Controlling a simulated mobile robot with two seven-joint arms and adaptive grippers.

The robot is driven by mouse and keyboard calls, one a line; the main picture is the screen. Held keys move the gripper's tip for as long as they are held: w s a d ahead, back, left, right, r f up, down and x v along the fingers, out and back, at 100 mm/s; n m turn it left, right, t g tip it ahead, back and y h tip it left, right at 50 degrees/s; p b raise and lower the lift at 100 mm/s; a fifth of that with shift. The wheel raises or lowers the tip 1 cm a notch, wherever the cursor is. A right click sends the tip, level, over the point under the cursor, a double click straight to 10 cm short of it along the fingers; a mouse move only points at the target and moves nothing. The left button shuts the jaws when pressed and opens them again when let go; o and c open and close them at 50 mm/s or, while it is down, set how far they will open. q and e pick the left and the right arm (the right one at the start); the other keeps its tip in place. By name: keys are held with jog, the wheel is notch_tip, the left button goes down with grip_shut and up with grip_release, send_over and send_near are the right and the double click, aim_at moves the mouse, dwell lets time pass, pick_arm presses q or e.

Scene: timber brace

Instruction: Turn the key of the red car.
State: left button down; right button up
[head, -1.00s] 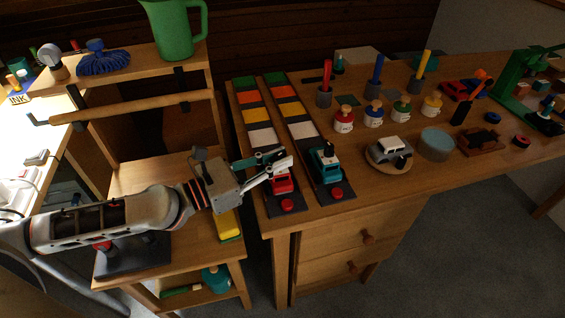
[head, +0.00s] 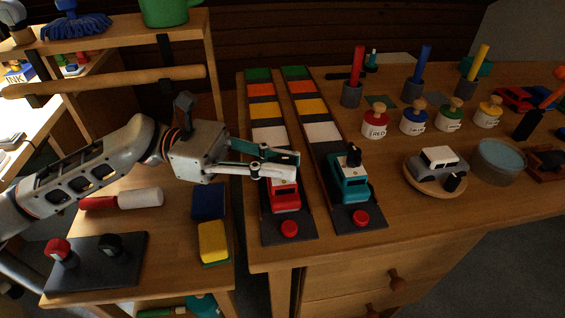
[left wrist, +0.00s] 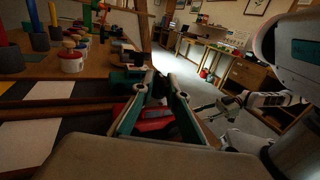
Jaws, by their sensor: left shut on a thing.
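The red car (head: 285,198) stands on the left dark track with coloured patches, behind a red button (head: 289,228). My left gripper (head: 297,166) is at the top of the red car, its fingers reaching in from the left. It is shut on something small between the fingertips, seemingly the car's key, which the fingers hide. In the left wrist view the red car (left wrist: 155,122) shows between and below the fingers of my left gripper (left wrist: 163,80). My right gripper (left wrist: 234,104) appears small at the right of that view, away from the bench; its jaw opening is unclear.
A teal car (head: 348,184) with a black knob on top stands close by on the right track. A grey-white toy car (head: 437,165) sits on a round wooden plate. Labelled jars and coloured rods stand behind. Yellow (head: 212,240) and blue blocks lie on the left shelf.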

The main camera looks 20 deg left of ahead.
pick_arm(q)
jog(key=shift+g, duration=0.3)
jog(key=c, duration=2)
grip_release()
jog(key=shift+d, duration=0.1)
jog(key=a, duration=0.4)
jog(key=s+a, duration=0.1)
jog(key=a, duration=0.3)
jog(key=s+a, duration=0.1)
jog(key=a, duration=0.3)
